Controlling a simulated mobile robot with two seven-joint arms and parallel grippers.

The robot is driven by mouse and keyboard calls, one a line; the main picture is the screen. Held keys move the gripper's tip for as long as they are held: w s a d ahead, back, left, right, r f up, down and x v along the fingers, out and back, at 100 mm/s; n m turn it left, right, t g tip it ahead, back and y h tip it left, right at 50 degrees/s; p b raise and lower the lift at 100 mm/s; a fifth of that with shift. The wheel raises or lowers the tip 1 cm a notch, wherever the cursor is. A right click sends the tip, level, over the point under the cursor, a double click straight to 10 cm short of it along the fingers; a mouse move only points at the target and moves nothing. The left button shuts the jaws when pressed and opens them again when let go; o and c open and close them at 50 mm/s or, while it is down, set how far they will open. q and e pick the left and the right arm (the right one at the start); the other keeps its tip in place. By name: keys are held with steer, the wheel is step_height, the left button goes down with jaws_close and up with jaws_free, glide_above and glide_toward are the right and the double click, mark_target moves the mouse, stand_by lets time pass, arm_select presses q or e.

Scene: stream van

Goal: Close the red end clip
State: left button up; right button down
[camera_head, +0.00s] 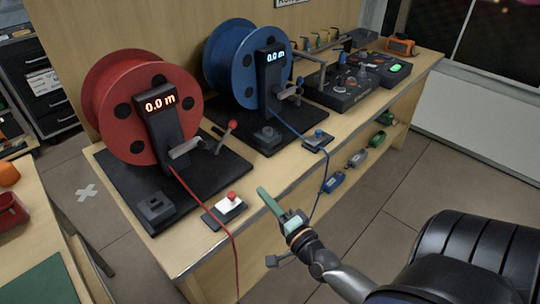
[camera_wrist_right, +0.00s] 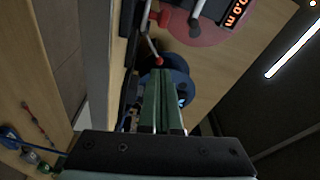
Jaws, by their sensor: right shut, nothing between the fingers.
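No part that I can surely tell as the red end clip shows. The lever's red ball also shows in the right wrist view (camera_wrist_right: 159,61), just beyond my fingertips in the picture. My right gripper (camera_head: 263,191), with green fingers, is shut and empty, in front of the bench edge; its fingers fill the middle of the wrist view (camera_wrist_right: 160,73). My left gripper is out of view.
A white box with a red button (camera_head: 232,196) stands at the bench's front edge. The blue reel (camera_head: 236,62) stands farther along, with a blue line hanging down. Dark devices (camera_head: 346,92) stand beyond it. Several small items (camera_head: 333,182) sit below the bench top.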

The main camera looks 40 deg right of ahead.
mark_target(228, 200)
steer(key=w, duration=0.5)
steer(key=shift+w+d+r, duration=0.15)
steer(key=shift+w+r, duration=0.05)
steer(key=shift+w, duration=0.2)
steer(key=shift+s+a+f+p, duration=0.15)
steer(key=shift+s+a, duration=0.1)
steer(key=shift+a, duration=0.35)
steer(key=shift+s+a+f+p, duration=0.15)
steer(key=shift+s+a, duration=0.05)
steer(key=shift+a, duration=0.4)
steer(key=shift+s+a+f, duration=0.1)
steer(key=shift+a, duration=0.45)
steer(key=a+p, duration=0.1)
steer(key=a, duration=0.3)
steer(key=shift+s+a, duration=0.2)
